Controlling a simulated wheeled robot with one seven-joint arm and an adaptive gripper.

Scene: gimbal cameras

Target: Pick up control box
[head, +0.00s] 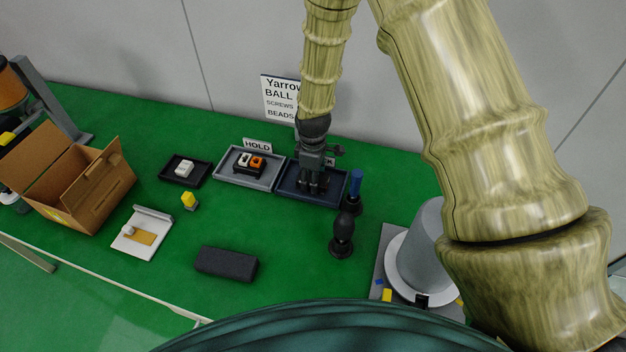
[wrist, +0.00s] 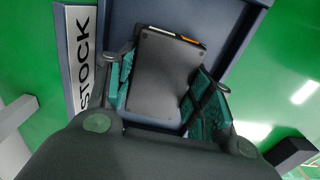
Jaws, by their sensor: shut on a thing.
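My gripper (head: 314,184) points down over the navy tray (head: 288,190) at the back of the green table. In the wrist view, its two teal-padded fingers (wrist: 165,85) are on either side of a dark grey box (wrist: 160,75) and shut on it. The box has a flat plain face with small corner screws, and a strip of white and orange shows along its far edge. It appears tilted within the tray. In the head view the gripper hides this box. A similar control box (head: 249,163) with white and orange buttons sits in the grey tray to the left.
The grey tray (head: 226,177) has a HOLD sign (head: 257,144); a STOCK sign (wrist: 82,60) edges the navy tray. A blue-topped post (head: 355,188) and a black knobbed post (head: 342,235) stand close right. A black case (head: 226,263) and an open carton (head: 92,195) lie left.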

